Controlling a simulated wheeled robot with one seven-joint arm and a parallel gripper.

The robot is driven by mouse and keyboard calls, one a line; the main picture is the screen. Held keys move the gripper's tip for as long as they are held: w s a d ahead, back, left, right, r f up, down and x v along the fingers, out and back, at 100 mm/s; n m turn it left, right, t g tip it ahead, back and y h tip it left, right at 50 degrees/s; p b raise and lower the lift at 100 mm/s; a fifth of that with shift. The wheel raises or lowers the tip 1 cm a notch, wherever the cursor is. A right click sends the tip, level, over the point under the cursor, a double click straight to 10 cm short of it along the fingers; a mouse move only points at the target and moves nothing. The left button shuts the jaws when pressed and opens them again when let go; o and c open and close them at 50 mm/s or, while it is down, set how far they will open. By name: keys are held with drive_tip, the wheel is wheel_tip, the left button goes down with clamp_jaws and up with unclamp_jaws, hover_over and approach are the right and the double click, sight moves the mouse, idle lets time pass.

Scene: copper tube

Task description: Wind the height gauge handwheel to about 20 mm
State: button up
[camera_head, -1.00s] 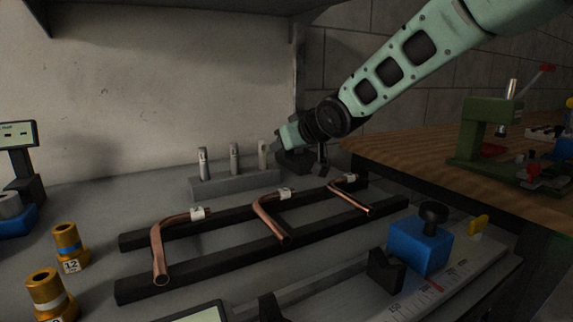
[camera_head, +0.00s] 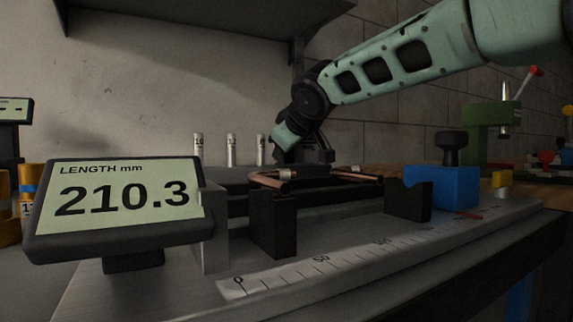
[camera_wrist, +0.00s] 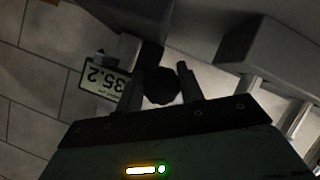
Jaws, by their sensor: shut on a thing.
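The height gauge handwheel is a dark round knob (camera_wrist: 161,92) in the wrist view. My gripper (camera_wrist: 161,79) is shut on it, one finger on each side. The gauge's small display (camera_wrist: 100,86) is beside it at the left, turned upside down in this view, and seems to read 35.2. In the head view my gripper (camera_head: 305,152) is low at the back of the bench, behind the copper tubes. The handwheel cannot be made out there.
A large length display (camera_head: 120,205) reading 210.3 mm stands at front left. Copper tubes (camera_head: 275,182) lie behind a scaled measuring rail (camera_head: 330,262) with dark V-blocks (camera_head: 408,200) and a blue block (camera_head: 442,187). Several pale upright pins (camera_head: 232,150) stand left of my gripper.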

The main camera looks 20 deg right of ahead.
drive_tip(key=shift+a+r, duration=0.1)
drive_tip(key=shift+r, duration=0.15)
drive_tip(key=shift+a+r, duration=0.15)
drive_tip(key=shift+r, duration=0.05)
idle(0.8)
drive_tip(key=o, duration=1)
drive_tip(key=shift+s+f, duration=0.1)
drive_tip(key=shift+f, duration=0.1)
drive_tip(key=shift+d+v, duration=0.15)
drive_tip(key=shift+v, duration=0.85)
drive_tip(key=shift+d+v, duration=0.15)
drive_tip(key=shift+v, duration=0.85)
drive_tip(key=shift+s+r, duration=0.1)
drive_tip(key=shift+s, duration=0.7)
drive_tip(key=b+v, duration=0.1)
drive_tip(key=v, duration=0.3)
drive_tip(key=b+v, duration=0.1)
drive_tip(key=v, duration=0.4)
drive_tip(key=d+b+v, duration=0.1)
drive_tip(key=v, duration=0.4)
drive_tip(key=shift+r, duration=0.2)
